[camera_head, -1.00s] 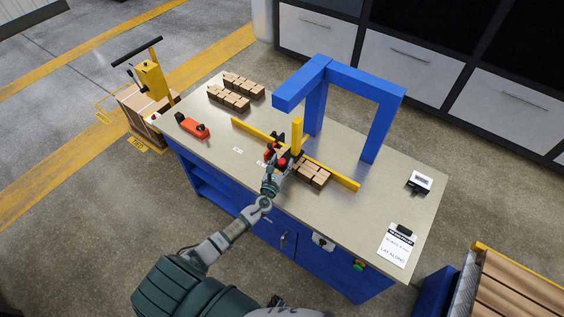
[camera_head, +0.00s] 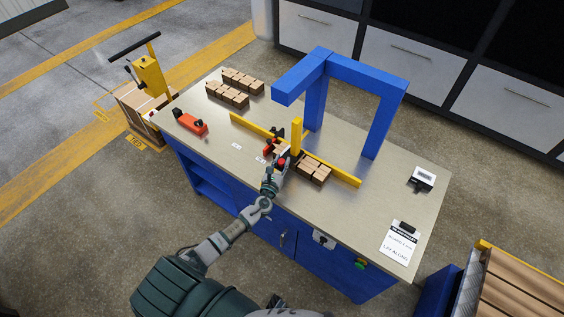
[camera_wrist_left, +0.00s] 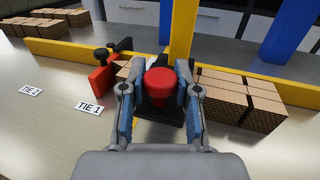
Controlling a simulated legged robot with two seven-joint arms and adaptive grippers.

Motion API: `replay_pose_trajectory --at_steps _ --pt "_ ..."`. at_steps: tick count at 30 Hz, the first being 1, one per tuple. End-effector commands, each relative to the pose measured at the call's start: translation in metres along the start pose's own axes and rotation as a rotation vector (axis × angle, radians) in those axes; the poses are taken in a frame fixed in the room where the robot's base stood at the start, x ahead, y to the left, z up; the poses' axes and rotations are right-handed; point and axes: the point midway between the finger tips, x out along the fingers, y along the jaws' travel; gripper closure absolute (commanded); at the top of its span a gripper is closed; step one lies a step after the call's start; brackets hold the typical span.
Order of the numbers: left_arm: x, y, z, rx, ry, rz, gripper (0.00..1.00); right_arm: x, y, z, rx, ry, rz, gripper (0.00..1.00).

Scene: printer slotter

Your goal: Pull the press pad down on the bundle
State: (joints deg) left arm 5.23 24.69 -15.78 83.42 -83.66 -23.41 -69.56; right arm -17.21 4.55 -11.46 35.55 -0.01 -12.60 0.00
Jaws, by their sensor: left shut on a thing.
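My left gripper (camera_head: 279,166) is shut on a red knob (camera_wrist_left: 160,87), which shows between its two fingers in the left wrist view. A dark pad or block (camera_wrist_left: 160,133) shows partly below the knob, largely hidden by the gripper. The knob is beside a yellow upright post (camera_head: 296,138) that rises from a yellow rail (camera_head: 340,177). A bundle of cardboard-brown blocks (camera_head: 313,169) lies to the right of the gripper, against the rail; it also shows in the left wrist view (camera_wrist_left: 240,98). Blocks left of the gripper are partly hidden. My right gripper does not show.
A blue frame (camera_head: 350,77) stands behind the rail. A red-orange tool (camera_head: 191,123) lies on the left of the bench (camera_head: 385,200). More block bundles (camera_head: 228,94) sit at the back left. Tie labels (camera_wrist_left: 88,108) mark the front. The right bench carries a small device (camera_head: 422,179).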

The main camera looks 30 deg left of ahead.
Motion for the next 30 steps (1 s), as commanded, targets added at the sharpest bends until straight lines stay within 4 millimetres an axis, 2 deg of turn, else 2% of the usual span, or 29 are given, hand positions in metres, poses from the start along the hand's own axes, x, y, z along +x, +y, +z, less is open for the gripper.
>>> replay_pose_trajectory --at_steps 1,9,10,12,23,26,30 --pt "-0.001 0.0 -0.009 0.0 0.004 0.0 0.86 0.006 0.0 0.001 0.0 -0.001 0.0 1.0" --pt "-0.001 0.0 -0.007 0.0 0.007 -0.001 0.86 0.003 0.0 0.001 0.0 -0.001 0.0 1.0" --pt "-0.001 0.0 -0.007 0.0 0.007 -0.001 0.62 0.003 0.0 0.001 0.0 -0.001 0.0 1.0" --pt "-0.001 0.0 -0.007 0.0 0.007 -0.001 0.44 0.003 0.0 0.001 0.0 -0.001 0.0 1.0" --pt "-0.004 0.0 -0.005 0.0 0.004 -0.002 0.43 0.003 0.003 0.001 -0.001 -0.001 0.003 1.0" --pt "-0.016 0.0 -0.006 0.001 0.005 -0.003 0.43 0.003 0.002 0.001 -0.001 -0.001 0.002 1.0" --pt "-0.045 0.001 -0.007 0.0 0.007 -0.002 0.43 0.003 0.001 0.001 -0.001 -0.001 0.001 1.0"
